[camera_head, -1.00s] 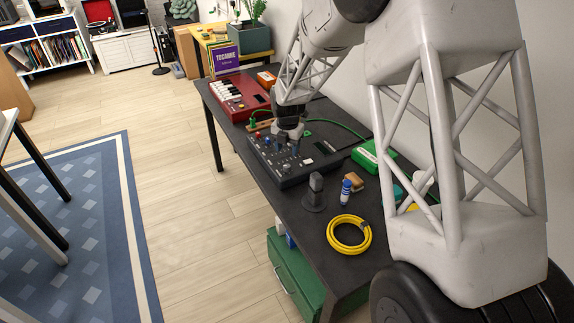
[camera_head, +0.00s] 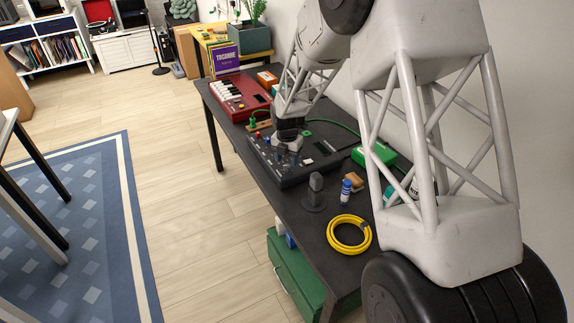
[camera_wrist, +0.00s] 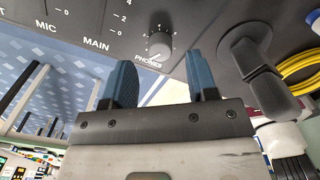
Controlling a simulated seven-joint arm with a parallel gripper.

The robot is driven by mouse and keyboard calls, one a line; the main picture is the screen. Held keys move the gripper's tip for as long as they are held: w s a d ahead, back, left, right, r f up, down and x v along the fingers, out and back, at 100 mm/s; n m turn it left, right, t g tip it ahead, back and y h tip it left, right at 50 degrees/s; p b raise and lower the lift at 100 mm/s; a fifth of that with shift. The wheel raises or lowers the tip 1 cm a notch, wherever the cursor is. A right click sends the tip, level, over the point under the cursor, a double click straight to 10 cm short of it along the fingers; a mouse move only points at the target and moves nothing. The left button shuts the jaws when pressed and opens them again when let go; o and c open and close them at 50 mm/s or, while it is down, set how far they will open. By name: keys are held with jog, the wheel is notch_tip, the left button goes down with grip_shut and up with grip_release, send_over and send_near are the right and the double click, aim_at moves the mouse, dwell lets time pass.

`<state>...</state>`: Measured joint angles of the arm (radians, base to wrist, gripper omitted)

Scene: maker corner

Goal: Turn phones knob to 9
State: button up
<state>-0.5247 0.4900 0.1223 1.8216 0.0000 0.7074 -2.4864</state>
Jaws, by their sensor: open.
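The dark audio mixer (camera_head: 302,173) lies on the black desk. In the wrist view its panel (camera_wrist: 106,22) carries the labels MIC, MAIN and PHONES. The small grey phones knob (camera_wrist: 159,46) sits above the PHONES label, with a numbered scale around it; its exact setting is too small to read. My gripper (camera_wrist: 161,72) is open and empty. Its two blue fingers stand apart, left and right of the knob in the picture, with the tips apparently short of it. In the head view my gripper (camera_head: 287,148) is over the mixer, and the knob cannot be made out.
A dark microphone-like object on a round base (camera_head: 315,191) stands close to the mixer; it also shows in the wrist view (camera_wrist: 257,68).

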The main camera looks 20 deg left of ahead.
aim_at(287, 166)
jog(key=shift+f, duration=1.6)
jog(key=c, duration=0.9)
